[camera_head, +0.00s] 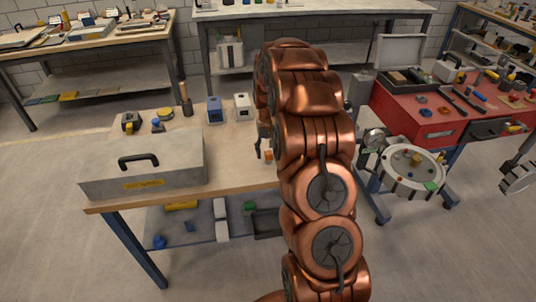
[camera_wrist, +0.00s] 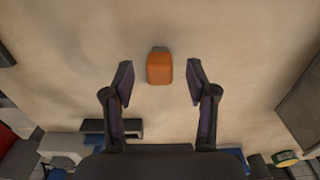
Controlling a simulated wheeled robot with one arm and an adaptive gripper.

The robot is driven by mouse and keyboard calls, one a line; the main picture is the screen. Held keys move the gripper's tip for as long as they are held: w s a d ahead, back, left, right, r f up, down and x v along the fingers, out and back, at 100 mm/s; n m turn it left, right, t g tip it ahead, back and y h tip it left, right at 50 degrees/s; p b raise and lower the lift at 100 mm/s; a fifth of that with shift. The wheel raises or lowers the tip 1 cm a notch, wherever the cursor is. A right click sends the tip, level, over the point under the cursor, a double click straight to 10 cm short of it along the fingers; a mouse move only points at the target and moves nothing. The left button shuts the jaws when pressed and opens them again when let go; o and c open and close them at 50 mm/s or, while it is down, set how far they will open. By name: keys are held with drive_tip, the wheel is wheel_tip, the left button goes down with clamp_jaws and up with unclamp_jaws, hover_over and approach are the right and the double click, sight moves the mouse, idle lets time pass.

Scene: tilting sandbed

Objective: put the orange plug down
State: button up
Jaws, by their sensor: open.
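The orange plug (camera_wrist: 160,69) is on the wooden tabletop, between and slightly beyond the fingertips of my gripper (camera_wrist: 158,82) in the wrist view. The fingers are spread wide, with a clear gap on each side of the plug. A small grey part shows at its far end. In the head view the plug (camera_head: 268,155) is a small orange spot beside my copper arm, close to my gripper (camera_head: 264,150). My arm hides much of the table around it there.
A grey toolbox (camera_head: 150,172) stands at the table's front left. A blue box (camera_head: 215,110) and a white box (camera_head: 243,107) stand towards the back. A red tool cart (camera_head: 405,115) and a round white tray (camera_head: 400,178) are to the right. Bare wood (camera_wrist: 240,45) surrounds the plug.

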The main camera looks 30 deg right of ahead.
drive_tip(key=shift+f, duration=0.65)
clamp_jaws()
